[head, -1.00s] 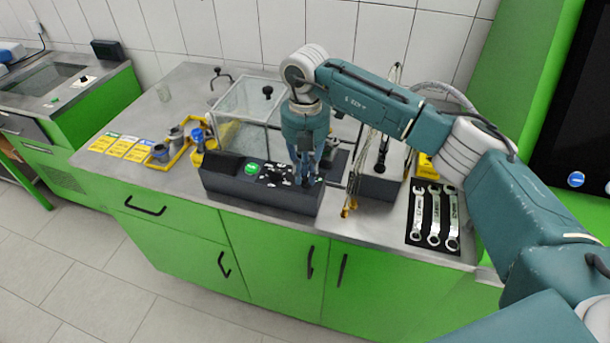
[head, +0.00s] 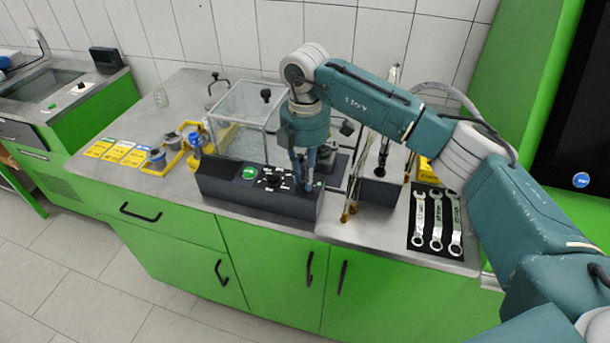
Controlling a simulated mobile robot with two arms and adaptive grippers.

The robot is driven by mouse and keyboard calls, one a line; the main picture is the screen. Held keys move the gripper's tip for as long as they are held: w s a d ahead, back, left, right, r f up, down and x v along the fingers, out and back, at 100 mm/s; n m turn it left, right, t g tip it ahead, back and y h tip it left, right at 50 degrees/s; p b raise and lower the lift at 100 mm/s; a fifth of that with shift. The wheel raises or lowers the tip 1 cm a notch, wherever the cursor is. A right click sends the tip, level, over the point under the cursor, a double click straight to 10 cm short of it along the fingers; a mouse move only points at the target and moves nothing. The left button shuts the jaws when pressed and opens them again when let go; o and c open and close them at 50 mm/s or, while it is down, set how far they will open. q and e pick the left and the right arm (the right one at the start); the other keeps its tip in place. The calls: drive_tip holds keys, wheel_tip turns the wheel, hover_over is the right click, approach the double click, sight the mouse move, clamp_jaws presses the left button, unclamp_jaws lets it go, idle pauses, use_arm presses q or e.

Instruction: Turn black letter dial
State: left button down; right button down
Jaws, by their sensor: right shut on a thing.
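A dark control box (head: 222,186) stands at the front edge of the bench. Its sloped top carries a green button (head: 249,173) and a black dial (head: 272,181) with small white marks around it. My right gripper (head: 304,186) points down at the right end of this top. Its fingers are shut on the black letter dial there, which they mostly hide; its letters and pointer are too small to read. My left gripper is not in view.
A clear box (head: 240,108) stands behind the control box. Yellow holders with grey-blue parts (head: 195,143) lie left. Hanging cords (head: 354,185), a grey block (head: 381,188) and several wrenches (head: 437,220) on a black mat are right.

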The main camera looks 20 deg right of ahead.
drive_tip(key=shift+w+r, duration=0.1)
drive_tip(key=shift+r, duration=0.05)
drive_tip(key=c, duration=1.6)
unclamp_jaws()
drive_tip(key=shift+c, duration=0.2)
wheel_tip(320, 180, up, 12)
